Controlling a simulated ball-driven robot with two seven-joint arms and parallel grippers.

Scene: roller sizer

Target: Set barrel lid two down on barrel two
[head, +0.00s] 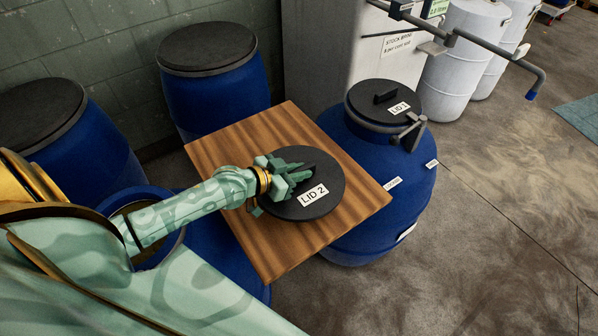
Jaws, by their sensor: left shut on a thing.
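Barrel lid two (331,172), a round black disc with a white "LID 2" label, is over a wooden board; I cannot tell if it rests on it or is just above. My left gripper (289,178) is shut on the lid's raised handle, at the upper left of the lid. An open blue barrel (128,193) is at the left, its mouth partly hidden behind my left arm. I see no number on it, so I cannot tell if it is barrel two. My right gripper is not in view.
The wooden board (225,150) lies between the barrels. A blue barrel (372,215) with a clamped "LID 1" lid (376,104) stands at its right. Two black-lidded blue barrels (215,100) (95,160) stand along the wall.

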